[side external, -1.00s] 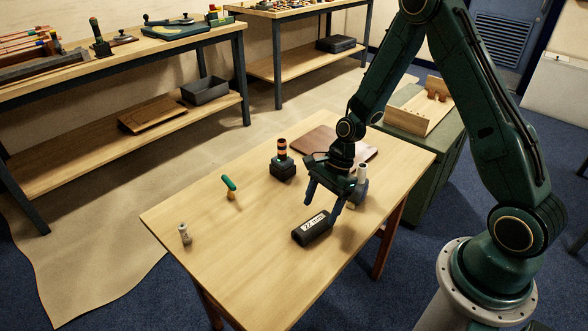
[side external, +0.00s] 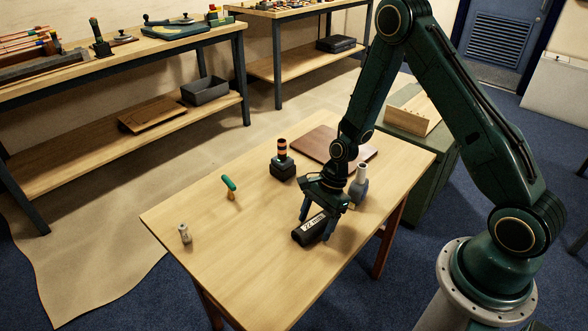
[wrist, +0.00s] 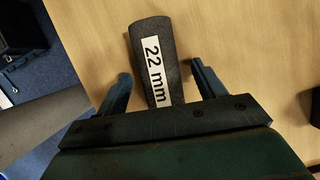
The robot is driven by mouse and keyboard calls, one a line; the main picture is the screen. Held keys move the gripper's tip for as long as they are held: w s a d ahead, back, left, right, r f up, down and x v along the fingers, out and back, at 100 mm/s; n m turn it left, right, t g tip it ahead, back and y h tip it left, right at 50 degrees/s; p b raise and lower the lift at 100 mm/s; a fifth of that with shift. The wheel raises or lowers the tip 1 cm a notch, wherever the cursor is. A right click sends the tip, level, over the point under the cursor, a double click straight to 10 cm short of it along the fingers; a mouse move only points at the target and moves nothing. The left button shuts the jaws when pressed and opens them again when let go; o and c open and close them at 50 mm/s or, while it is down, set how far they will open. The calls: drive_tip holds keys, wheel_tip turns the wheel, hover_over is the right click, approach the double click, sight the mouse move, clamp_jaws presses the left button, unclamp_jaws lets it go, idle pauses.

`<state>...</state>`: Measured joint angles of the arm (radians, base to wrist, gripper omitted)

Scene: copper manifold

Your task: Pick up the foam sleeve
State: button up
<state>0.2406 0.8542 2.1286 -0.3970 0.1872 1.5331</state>
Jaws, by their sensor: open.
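The foam sleeve (side external: 306,233) is a dark grey cylinder with a white label reading "22 mm". It lies on its side on the wooden table, near the front right edge. My gripper (side external: 317,228) is open and low over the sleeve in the side view. In the wrist view the sleeve (wrist: 149,45) lies between the two fingers of my gripper (wrist: 161,88), with a gap on each side. Its near end is hidden by the gripper body.
A grey bottle-like object (side external: 358,190) stands close behind my gripper. A dark block with copper rings (side external: 283,168), a brown board (side external: 318,146), a green-handled tool (side external: 229,187) and a small metal fitting (side external: 184,234) are on the table (side external: 235,265). The table's left part is mostly clear.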

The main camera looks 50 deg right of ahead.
sight(316, 220)
drive_tip(key=shift+c, duration=0.4)
drive_tip(key=c, duration=1)
drive_tip(key=shift+r, duration=0.2)
wheel_tip(316, 220, up, 20)
drive_tip(key=shift+f, duration=0.15)
idle(0.5)
